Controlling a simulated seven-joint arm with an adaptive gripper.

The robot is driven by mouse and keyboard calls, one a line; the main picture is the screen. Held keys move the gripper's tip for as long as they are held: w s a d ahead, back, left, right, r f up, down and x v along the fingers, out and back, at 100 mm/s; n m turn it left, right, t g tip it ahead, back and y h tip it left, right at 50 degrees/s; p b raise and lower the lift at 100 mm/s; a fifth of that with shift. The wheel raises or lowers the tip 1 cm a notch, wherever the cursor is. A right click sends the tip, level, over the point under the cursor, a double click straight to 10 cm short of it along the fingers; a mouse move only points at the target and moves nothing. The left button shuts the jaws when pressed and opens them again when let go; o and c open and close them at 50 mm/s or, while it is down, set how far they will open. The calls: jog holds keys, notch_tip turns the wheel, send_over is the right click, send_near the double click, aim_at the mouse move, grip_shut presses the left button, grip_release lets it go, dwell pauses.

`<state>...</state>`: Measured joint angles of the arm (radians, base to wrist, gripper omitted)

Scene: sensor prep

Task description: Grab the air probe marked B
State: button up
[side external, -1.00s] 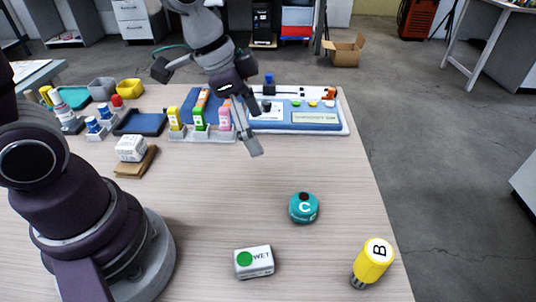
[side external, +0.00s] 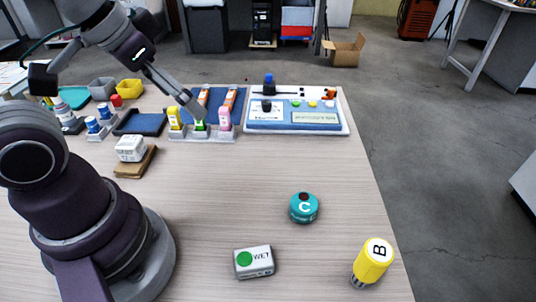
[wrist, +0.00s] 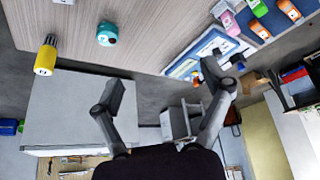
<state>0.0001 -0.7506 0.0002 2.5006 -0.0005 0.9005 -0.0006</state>
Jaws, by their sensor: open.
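The yellow air probe marked B (side external: 373,262) stands near the front right corner of the table, with a dark metal lower end. It also shows in the wrist view (wrist: 46,56) at the upper left. My gripper (side external: 197,112) is at the back of the table, over or in front of the rack of coloured bottles, far from the probe. In the wrist view my gripper (wrist: 170,90) has its two fingers spread wide with nothing between them.
A control panel (side external: 295,118) and a bottle rack (side external: 190,136) stand at the back. The middle of the table is clear.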

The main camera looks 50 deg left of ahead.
jog(key=shift+c, duration=0.8)
